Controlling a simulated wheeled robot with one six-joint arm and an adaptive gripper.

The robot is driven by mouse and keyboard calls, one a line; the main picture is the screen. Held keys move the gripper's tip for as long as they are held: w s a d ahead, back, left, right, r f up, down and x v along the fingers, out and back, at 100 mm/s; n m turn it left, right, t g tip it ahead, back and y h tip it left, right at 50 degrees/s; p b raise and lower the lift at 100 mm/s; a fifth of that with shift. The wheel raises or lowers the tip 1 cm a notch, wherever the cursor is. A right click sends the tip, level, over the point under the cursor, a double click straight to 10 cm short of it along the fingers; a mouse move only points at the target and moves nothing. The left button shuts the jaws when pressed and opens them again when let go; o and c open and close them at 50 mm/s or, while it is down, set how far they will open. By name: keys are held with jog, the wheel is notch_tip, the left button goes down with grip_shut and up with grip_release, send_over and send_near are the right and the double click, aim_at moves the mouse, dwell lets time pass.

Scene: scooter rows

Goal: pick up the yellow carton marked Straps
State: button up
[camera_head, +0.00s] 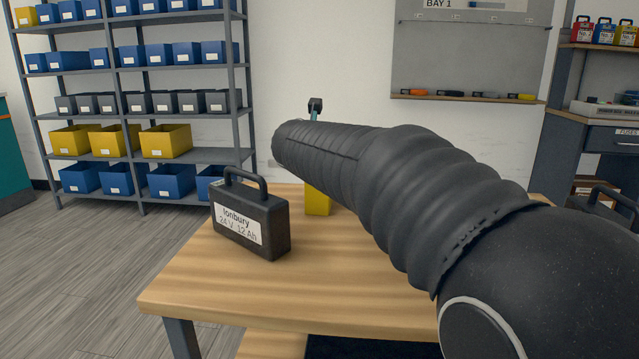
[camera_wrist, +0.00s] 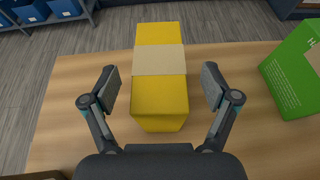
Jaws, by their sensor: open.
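A yellow carton (camera_wrist: 160,97) with a pale band around its middle stands on the wooden table in the wrist view. No writing on it can be read from here. In the head view only a small part of a yellow carton (camera_head: 317,201) shows, below and behind my arm. My gripper (camera_wrist: 162,86) is open in the wrist view, with one finger on each side of the carton and a gap on both sides. In the head view my arm hides most of the gripper; a bit of it shows at the arm's far end (camera_head: 315,108).
A black battery case (camera_head: 249,218) labelled Ionbury stands on the table (camera_head: 215,285), left of the carton. A green box (camera_wrist: 297,75) stands to the right in the wrist view. Shelving with blue, grey and yellow bins (camera_head: 165,141) is behind.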

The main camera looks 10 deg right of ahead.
jog(key=x, duration=0.3)
jog(key=shift+w, duration=0.2)
grip_shut()
